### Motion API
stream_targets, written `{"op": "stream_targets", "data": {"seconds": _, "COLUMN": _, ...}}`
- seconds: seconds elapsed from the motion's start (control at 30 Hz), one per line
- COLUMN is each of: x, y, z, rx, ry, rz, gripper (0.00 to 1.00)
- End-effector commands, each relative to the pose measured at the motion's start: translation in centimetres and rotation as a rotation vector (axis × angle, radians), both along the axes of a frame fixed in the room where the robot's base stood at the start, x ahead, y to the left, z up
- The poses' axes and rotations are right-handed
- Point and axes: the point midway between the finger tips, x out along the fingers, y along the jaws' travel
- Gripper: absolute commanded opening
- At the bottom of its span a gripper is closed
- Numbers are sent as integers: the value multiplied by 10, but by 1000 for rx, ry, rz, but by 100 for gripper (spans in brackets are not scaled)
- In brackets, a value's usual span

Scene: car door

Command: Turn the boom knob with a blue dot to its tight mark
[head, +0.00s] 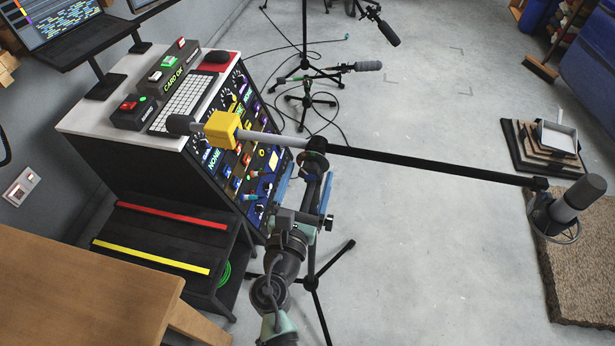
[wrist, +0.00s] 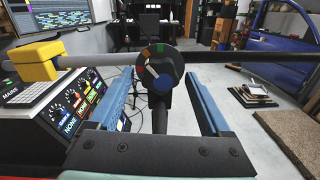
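The boom knob (wrist: 160,68) is a dark round knob on the boom's clamp, facing me in the wrist view. It carries a blue dot (wrist: 162,84) low on its face. A green mark (wrist: 159,48) shows at the top and an orange mark (wrist: 142,58) at upper left; a pale line lies on the lower left. I cannot tell which is the tight mark. In the head view the boom clamp (head: 316,147) is just beyond my gripper (head: 306,180). My gripper (wrist: 160,92) is open, its blue fingers apart on either side of the knob; contact is not visible.
The boom (head: 430,168) runs across, with a yellow counterweight (head: 222,130) at left and a microphone (head: 578,197) at right. A control console (head: 215,130) stands close on the left. The stand's legs (head: 313,283) spread below. Open floor lies to the right.

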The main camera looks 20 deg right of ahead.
Motion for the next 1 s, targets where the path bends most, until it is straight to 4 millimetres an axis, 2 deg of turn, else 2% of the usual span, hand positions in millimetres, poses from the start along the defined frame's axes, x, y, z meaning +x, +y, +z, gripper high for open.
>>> {"op": "stream_targets", "data": {"seconds": 0.03, "x": 0, "y": 0, "z": 0, "rx": 0, "ry": 0, "rz": 0, "gripper": 71}}
{"op": "stream_targets", "data": {"seconds": 0.07, "x": 0, "y": 0, "z": 0, "rx": 0, "ry": 0, "rz": 0, "gripper": 66}}
{"op": "stream_targets", "data": {"seconds": 0.43, "x": 0, "y": 0, "z": 0, "rx": 0, "ry": 0, "rz": 0, "gripper": 0}}
{"op": "stream_targets", "data": {"seconds": 0.73, "x": 0, "y": 1, "z": -1, "rx": 36, "ry": -26, "rz": 0, "gripper": 0}}
{"op": "stream_targets", "data": {"seconds": 1.0, "x": 0, "y": 1, "z": -3, "rx": 171, "ry": -125, "rz": 0, "gripper": 0}}
